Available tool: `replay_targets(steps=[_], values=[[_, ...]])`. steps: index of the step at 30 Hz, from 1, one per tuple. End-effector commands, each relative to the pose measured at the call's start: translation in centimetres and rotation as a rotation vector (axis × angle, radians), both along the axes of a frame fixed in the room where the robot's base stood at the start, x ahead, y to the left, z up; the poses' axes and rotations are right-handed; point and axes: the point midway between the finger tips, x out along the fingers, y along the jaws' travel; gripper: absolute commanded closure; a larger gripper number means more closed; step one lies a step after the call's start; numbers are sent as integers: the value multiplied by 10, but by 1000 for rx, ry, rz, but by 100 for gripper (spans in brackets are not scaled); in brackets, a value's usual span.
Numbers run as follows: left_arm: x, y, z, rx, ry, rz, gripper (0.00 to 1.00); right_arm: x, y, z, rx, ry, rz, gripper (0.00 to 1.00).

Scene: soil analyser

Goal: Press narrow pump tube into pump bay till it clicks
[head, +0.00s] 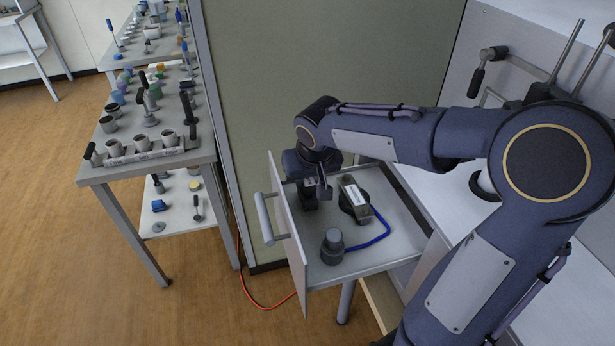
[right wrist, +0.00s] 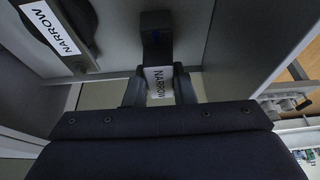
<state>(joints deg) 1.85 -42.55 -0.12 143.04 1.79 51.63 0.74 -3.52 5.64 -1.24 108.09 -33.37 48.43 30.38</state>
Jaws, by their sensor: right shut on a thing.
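My right gripper (head: 320,188) is inside the open drawer, near its back left. In the right wrist view its fingers (right wrist: 159,90) are shut on a small part with a white "NARROW" label (right wrist: 158,80), which I take to be the narrow pump tube. A dark block (right wrist: 157,38) shows just beyond that label; I cannot tell whether it is joined to the part. A round black fitting with a pale labelled bar (head: 353,194), apparently the pump bay, sits to the right of the gripper. Its "NARROW" label (right wrist: 52,27) shows at upper left in the wrist view. My left gripper is not in view.
The drawer (head: 375,262) stands open with its front and handle (head: 263,218) at left. Inside, a grey knobbed cylinder (head: 333,246) stands near the front, with a blue hose (head: 372,240) beside it. A cluttered table (head: 150,165) stands at left. An orange cable (head: 262,303) lies on the floor.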

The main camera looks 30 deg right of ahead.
Motion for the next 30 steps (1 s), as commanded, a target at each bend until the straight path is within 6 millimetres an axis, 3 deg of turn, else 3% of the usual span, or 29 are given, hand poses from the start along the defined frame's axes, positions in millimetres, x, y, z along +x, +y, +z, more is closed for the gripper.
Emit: replay_targets(steps=[1, 6, 16, 30], values=[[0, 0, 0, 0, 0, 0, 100, 0, 0, 0, 0, 0, 0, 73], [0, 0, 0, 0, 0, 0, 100, 0, 0, 0, 0, 0, 0, 52], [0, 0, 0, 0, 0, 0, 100, -1, 0, 4, 0, -1, 0, 52], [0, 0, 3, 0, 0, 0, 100, -26, 7, 68, 0, -2, 0, 52]])
